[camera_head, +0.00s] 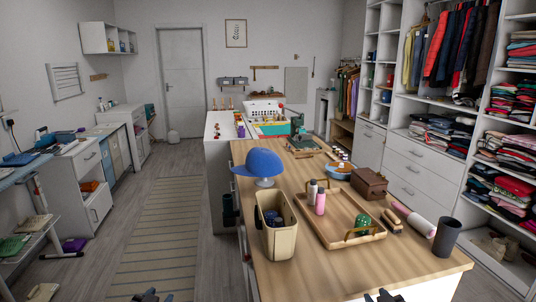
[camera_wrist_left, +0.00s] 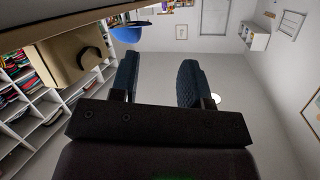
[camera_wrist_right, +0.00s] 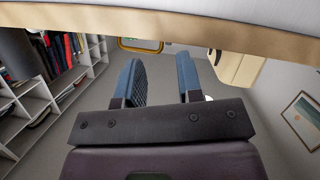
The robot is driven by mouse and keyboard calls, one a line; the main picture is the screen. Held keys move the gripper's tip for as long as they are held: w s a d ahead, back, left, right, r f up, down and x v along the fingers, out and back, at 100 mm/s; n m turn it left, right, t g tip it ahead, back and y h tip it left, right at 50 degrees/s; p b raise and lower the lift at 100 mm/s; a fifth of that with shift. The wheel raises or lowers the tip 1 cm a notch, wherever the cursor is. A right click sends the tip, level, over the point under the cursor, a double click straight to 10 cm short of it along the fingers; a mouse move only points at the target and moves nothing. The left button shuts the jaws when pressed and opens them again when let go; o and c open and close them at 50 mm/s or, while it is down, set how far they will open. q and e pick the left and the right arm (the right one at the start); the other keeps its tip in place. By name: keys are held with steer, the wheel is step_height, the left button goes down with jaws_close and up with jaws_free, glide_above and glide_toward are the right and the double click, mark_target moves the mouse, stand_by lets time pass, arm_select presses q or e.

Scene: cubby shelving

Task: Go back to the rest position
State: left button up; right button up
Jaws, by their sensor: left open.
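My left gripper (camera_head: 147,296) shows only at the bottom edge of the head view, left of the wooden-top table (camera_head: 330,268). In the left wrist view its two dark fingers (camera_wrist_left: 158,82) stand apart with nothing between them. My right gripper (camera_head: 383,296) shows at the bottom edge of the head view, by the table's near edge. In the right wrist view its fingers (camera_wrist_right: 160,80) are also apart and empty. Both grippers appear close to the table's near side, low, with the table edge above them in the wrist views.
On the table are a beige bin (camera_head: 278,240), a blue cap (camera_head: 262,165) on a stand, a wooden tray (camera_head: 335,238) with bottles, a brown box (camera_head: 369,183) and a dark cylinder (camera_head: 446,238). Shelves with clothes (camera_head: 500,190) stand right.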

arm_select(q)
steer(key=s+f+n+g+b, duration=0.1)
steer(key=s+f, duration=0.4)
steer(key=s, duration=0.4)
steer(key=s+f+n+g+b, duration=0.1)
steer(key=s+f, duration=0.4)
steer(key=s, duration=0.5)
steer(key=s+d+f+g+y+b, duration=0.1)
steer(key=s+f+b, duration=0.2)
steer(key=s+f, duration=0.3)
steer(key=s, duration=0.4)
steer(key=shift+n+g, duration=0.3)
steer(key=shift+n, duration=0.1)
arm_select(e)
steer(key=s+f+m+g, duration=0.1)
steer(key=s+f, duration=0.4)
steer(key=s, duration=0.4)
steer(key=s+f+m+g, duration=0.1)
steer(key=s+f, duration=0.4)
steer(key=s, duration=0.5)
steer(key=s+a+f+g+h, duration=0.1)
steer(key=s+f, duration=0.5)
steer(key=s, duration=0.4)
steer(key=shift+m+g, duration=0.3)
steer(key=shift+m, duration=0.1)
steer(key=shift+o, duration=0.8)
